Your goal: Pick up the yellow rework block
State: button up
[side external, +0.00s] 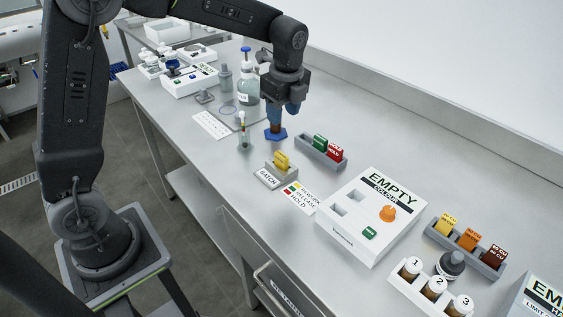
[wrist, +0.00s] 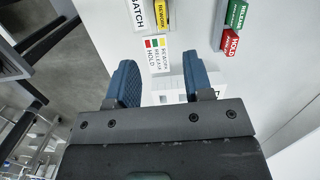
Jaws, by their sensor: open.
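The yellow rework block (side external: 282,160) stands in a small grey holder (side external: 281,172) labelled BATCH, near the front edge of the bench. In the wrist view the yellow block (wrist: 163,14) shows at the top edge, partly cut off, beside the BATCH label (wrist: 138,14). My gripper (side external: 281,108) is above the bench, up and behind the block in the side view, and apart from it. In the wrist view its two blue fingers (wrist: 158,62) are spread wide with nothing between them.
A grey rack (side external: 321,153) with green and red blocks stands right of the holder. A colour key card (side external: 299,197) lies in front. A thin tube (side external: 243,133) stands left. A white EMPTY box (side external: 372,216) stands right.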

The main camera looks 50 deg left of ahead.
aim_at(282, 155)
jog(key=shift+m, duration=0.3)
jog(key=f, duration=0.6)
jog(key=a+f, duration=0.1)
jog(key=f, duration=0.2)
jog(key=shift+w, duration=0.3)
jog(key=shift+s+f, duration=0.1)
jog(key=shift+f, duration=2.7)
grip_shut()
